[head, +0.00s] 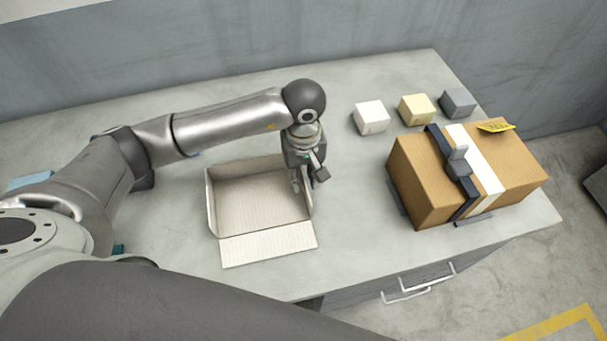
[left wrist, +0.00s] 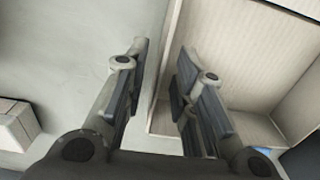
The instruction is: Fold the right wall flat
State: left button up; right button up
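A shallow open carton (head: 212,206) stands on the grey worktop, its near wall (head: 268,244) folded out flat. Its right wall (head: 310,208) stands up, partly hidden behind my left gripper (head: 304,186). The left gripper points down at that wall. In the left wrist view, the fingers of my left gripper (left wrist: 157,72) are apart, with the right wall's edge (left wrist: 165,62) between them. One finger is over the carton's inside (left wrist: 225,45), the other over the worktop outside. I cannot tell whether either finger touches the wall. My right gripper is out of view.
White (head: 370,117), yellow (head: 417,109) and grey (head: 457,102) blocks stand in a row at the back right. A large brown box (head: 415,183) with dark and white bands stands right of the carton. The worktop (head: 350,215) between carton and brown box is clear.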

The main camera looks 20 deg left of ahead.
pick_arm(q)
jog(key=shift+s+f, duration=0.1)
jog(key=shift+f, duration=0.8)
grip_shut()
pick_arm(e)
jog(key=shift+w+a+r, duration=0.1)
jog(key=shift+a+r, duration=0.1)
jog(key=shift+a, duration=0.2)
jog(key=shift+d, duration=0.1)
